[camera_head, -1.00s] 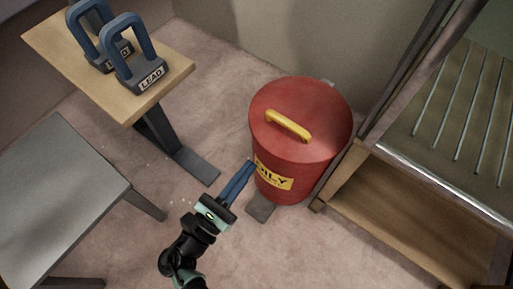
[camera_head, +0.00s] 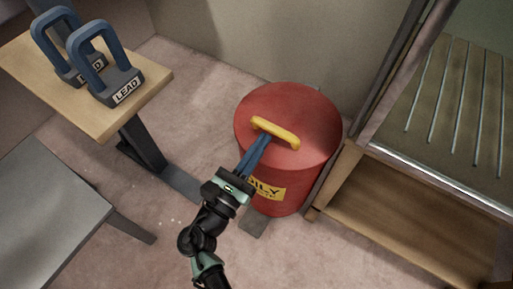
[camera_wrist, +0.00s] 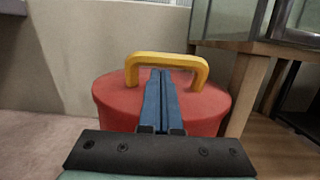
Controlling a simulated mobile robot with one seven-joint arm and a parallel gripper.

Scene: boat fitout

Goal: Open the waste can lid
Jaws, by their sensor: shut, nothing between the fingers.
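The red waste can (camera_head: 279,196) stands on the floor with its round red lid (camera_head: 312,112) down. A yellow handle (camera_head: 275,131) arches over the lid, and a yellow "OILY" label is on the can's front. My gripper (camera_head: 267,138) is shut and empty, its blue fingers pointing at the handle from the near side. In the wrist view the fingers (camera_wrist: 161,75) overlap the middle of the yellow handle (camera_wrist: 190,60), above the red lid (camera_wrist: 205,100). I cannot tell whether they touch it. A grey pedal (camera_head: 253,222) sticks out at the can's base.
A wooden bench (camera_head: 103,128) with blue-handled lead weights (camera_head: 118,88) stands at the left. A grey table (camera_head: 45,205) is at the near left. A wooden step (camera_head: 410,205) stands close to the can's right. A wall is behind it.

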